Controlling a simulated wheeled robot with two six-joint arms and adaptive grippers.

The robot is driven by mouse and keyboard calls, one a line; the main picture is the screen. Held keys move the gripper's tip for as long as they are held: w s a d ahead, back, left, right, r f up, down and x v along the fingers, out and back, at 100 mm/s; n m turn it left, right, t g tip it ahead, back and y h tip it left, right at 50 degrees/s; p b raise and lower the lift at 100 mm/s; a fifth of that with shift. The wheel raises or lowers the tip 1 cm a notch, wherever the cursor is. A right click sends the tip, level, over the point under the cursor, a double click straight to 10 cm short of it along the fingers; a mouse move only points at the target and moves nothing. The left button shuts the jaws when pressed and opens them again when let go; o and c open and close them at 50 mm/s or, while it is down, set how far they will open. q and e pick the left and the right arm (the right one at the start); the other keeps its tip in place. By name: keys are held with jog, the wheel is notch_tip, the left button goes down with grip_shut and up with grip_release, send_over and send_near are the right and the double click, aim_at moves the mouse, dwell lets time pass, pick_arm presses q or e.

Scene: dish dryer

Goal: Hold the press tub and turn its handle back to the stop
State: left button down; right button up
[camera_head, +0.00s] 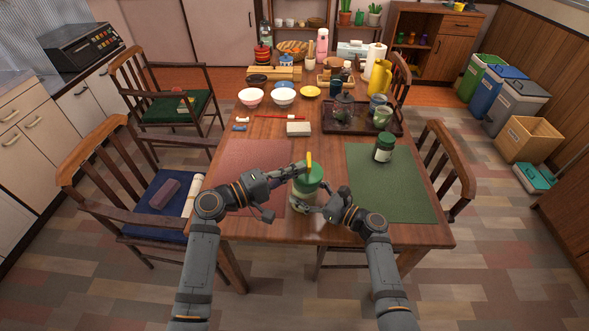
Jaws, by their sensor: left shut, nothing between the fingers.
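The press tub (309,178) stands near the table's front edge, between my two grippers. It has a green lid, a pale lower body and an upright yellow handle (309,160) on top. My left gripper (297,170) is shut and empty at the lid's left side, close to the handle's base. Whether it touches the handle I cannot tell. My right gripper (318,209) is low at the tub's right front, with its fingers against or beside the lower body. Its fingers partly cover the tub, and its grip is too small to make out.
A pink mat (252,160) lies left of the tub and a green mat (400,195) lies right. A dark green jar (384,148) stands on the green mat's far part. A white box (298,129), bowls and a dark tray (348,125) with vessels stand farther back.

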pick_arm(q)
jog(key=shift+s, duration=0.1)
pick_arm(e)
jog(key=shift+f, duration=0.2)
pick_arm(q)
jog(key=v, duration=1.3)
pick_arm(e)
jog(key=shift+f, duration=0.1)
jog(key=o, duration=1.6)
jog(key=shift+o, duration=1.1)
